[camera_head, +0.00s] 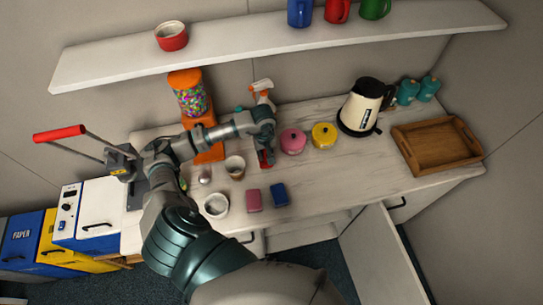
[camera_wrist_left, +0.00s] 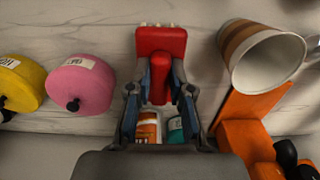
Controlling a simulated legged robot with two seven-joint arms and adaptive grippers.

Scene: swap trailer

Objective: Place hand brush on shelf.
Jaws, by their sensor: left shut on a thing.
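The red hand brush (camera_head: 266,158) is at the end of my left arm, over the countertop. In the left wrist view the brush (camera_wrist_left: 160,42) shows its red handle between the fingers, with pale bristles at its far edge. My left gripper (camera_head: 264,145) is shut on it, and its fingers (camera_wrist_left: 161,88) flank the handle. I cannot tell whether the brush touches the counter. The long white shelf (camera_head: 235,44) runs along the wall above and behind the gripper. My right gripper is not in view.
On the shelf are a red bowl (camera_head: 171,36) at left and blue (camera_head: 300,12), red and green mugs at right; between them is free room. An orange candy dispenser (camera_head: 191,97), spray bottle (camera_head: 262,90), pink pot (camera_head: 293,141), yellow pot (camera_head: 324,135) and brown-white cup (camera_head: 235,166) surround the gripper.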

